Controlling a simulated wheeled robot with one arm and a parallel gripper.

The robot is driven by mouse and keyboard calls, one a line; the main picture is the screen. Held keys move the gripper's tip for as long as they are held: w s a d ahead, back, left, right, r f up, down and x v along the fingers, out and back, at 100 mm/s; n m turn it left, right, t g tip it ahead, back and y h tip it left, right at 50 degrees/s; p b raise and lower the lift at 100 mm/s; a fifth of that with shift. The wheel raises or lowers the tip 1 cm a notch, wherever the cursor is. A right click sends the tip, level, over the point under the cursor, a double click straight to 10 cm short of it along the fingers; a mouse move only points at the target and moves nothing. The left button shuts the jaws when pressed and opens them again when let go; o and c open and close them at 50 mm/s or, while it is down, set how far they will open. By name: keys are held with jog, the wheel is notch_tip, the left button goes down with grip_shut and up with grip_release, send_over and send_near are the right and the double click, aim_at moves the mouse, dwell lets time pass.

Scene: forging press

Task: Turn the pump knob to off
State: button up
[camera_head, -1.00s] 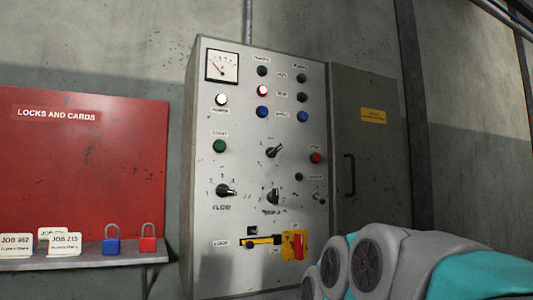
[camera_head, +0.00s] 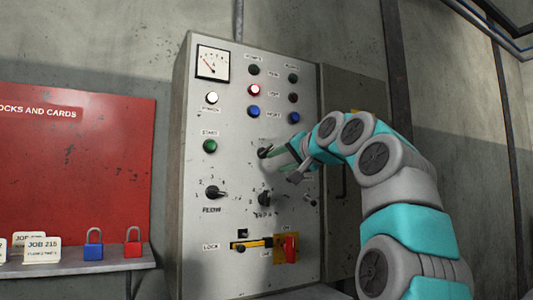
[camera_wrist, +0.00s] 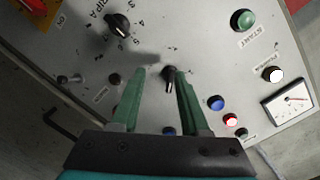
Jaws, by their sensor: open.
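A black pointer knob (camera_head: 264,152) sits on the upper middle of the grey control panel (camera_head: 228,120); I take it as the pump knob, but its label is not readable. In the wrist view this knob (camera_wrist: 170,78) shows between my open fingers, nearer the right one, its pointer toward the bottom of the picture. My gripper (camera_head: 284,162) is open and close in front of the panel at the knob. In the wrist view my gripper's (camera_wrist: 160,76) green fingers straddle the knob, and I cannot tell whether either touches it.
The flow knob (camera_head: 214,192) and the trip knob (camera_head: 265,198) sit below. The green start button (camera_head: 210,146), several lamps and a toggle (camera_head: 310,199) are around. A yellow lock bar (camera_head: 250,244) and red switch (camera_head: 290,247) are lower. A red board (camera_head: 75,170) is left.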

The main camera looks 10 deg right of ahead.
aim_at(267, 152)
jog(key=shift+t, duration=0.7)
jog(key=w+r+p, duration=0.1)
jog(key=w, duration=0.1)
jog(key=w+r+p, duration=0.1)
jog(key=w, duration=0.1)
jog(key=w+a+r+p, duration=0.1)
jog(key=w, duration=0.1)
jog(key=shift+w+r+p, duration=0.1)
jog(key=shift+r+p, duration=0.15)
jog(key=shift+p, duration=0.15)
jog(key=shift+w+a+f, duration=0.15)
jog(key=shift+w, duration=0.35)
jog(key=shift+c, duration=0.2)
grip_shut()
